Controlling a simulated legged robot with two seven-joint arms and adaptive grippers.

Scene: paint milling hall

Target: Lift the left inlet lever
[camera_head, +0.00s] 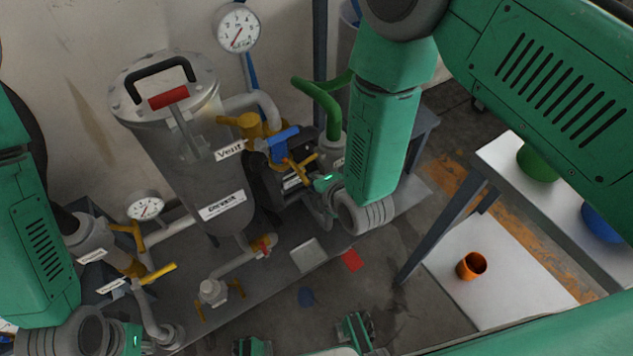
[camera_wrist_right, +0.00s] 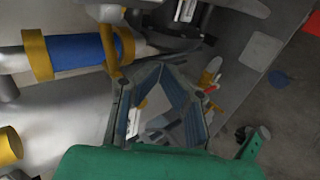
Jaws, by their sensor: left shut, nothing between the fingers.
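Two yellow levers sit on the left pipework in the head view: an upper one (camera_head: 127,230) and a lower one (camera_head: 160,273). White labels beside them are too small to read, so I cannot tell which is the left inlet lever. My left gripper (camera_head: 133,339) is shut and empty at the bottom left, below these levers and apart from them, partly cut off by the frame edge. My right gripper (camera_head: 322,182) is beside another yellow lever (camera_head: 300,166) at the black unit. In the wrist view, the right fingers (camera_wrist_right: 160,85) converge, but their opening is unclear.
A steel tank (camera_head: 182,150) with a black handle stands between the arms. Yellow "Vent" valve (camera_head: 243,125), gauges (camera_head: 238,30) (camera_head: 145,205) and pipes crowd around it. A white table (camera_head: 510,270) with an orange cup (camera_head: 471,265) stands right.

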